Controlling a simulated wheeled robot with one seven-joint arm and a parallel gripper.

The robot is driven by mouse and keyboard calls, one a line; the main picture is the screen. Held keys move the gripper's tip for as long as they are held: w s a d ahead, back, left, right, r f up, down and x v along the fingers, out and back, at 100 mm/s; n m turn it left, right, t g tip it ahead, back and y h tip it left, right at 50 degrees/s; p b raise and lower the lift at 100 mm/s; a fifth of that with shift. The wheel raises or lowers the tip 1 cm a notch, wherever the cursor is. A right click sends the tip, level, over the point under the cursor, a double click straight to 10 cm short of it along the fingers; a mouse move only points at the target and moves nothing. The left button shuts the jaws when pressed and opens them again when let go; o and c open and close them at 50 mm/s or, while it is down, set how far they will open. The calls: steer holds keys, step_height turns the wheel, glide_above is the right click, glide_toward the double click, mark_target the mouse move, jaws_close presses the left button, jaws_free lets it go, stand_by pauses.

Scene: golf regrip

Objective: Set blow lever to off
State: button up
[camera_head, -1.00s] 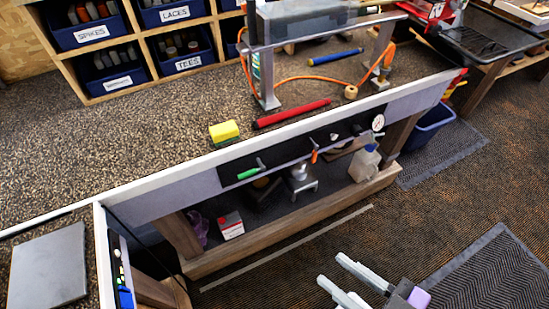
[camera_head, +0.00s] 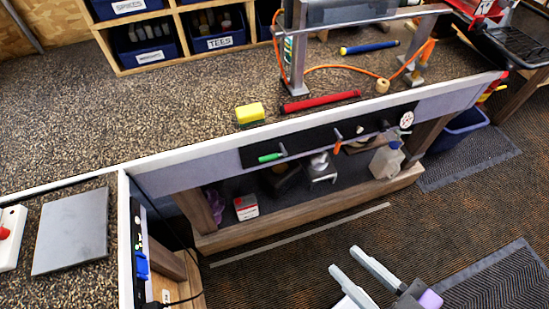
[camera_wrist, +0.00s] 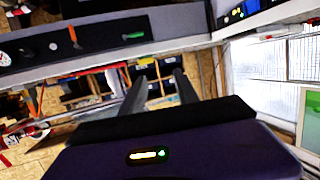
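A black panel (camera_head: 318,141) on the front of the bench carries a green-handled lever (camera_head: 271,157) at its left and an orange-handled lever (camera_head: 338,141) near its middle. The green handle lies roughly level and the orange one stands roughly upright. I cannot read any label that tells which is the blow lever. The wrist view shows the green lever (camera_wrist: 134,36) and the orange lever (camera_wrist: 73,36) upside down. My gripper (camera_head: 344,259) is open and empty, out over the floor in front of the bench and apart from both levers. Its two fingers also show in the wrist view (camera_wrist: 160,76).
A round gauge (camera_head: 407,119) sits at the panel's right end. A shelf below holds a red-and-white box (camera_head: 246,207) and a pale jug (camera_head: 386,160). A yellow sponge (camera_head: 250,113) and a red grip (camera_head: 320,102) lie on the benchtop. The carpet before the bench is clear.

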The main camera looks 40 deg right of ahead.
stand_by(0.3)
steer(key=m+t+y+b, duration=0.3)
steer(key=m+y+b, duration=0.6)
steer(key=m+b, duration=0.25)
glide_toward(267, 157)
steer(key=f+x, duration=0.1)
steer(key=x, duration=0.2)
steer(key=shift+n, duration=0.35)
steer(key=x, duration=0.7)
steer(key=shift+w+r+p, duration=0.1)
steer(key=shift+p, duration=0.25)
jaws_close()
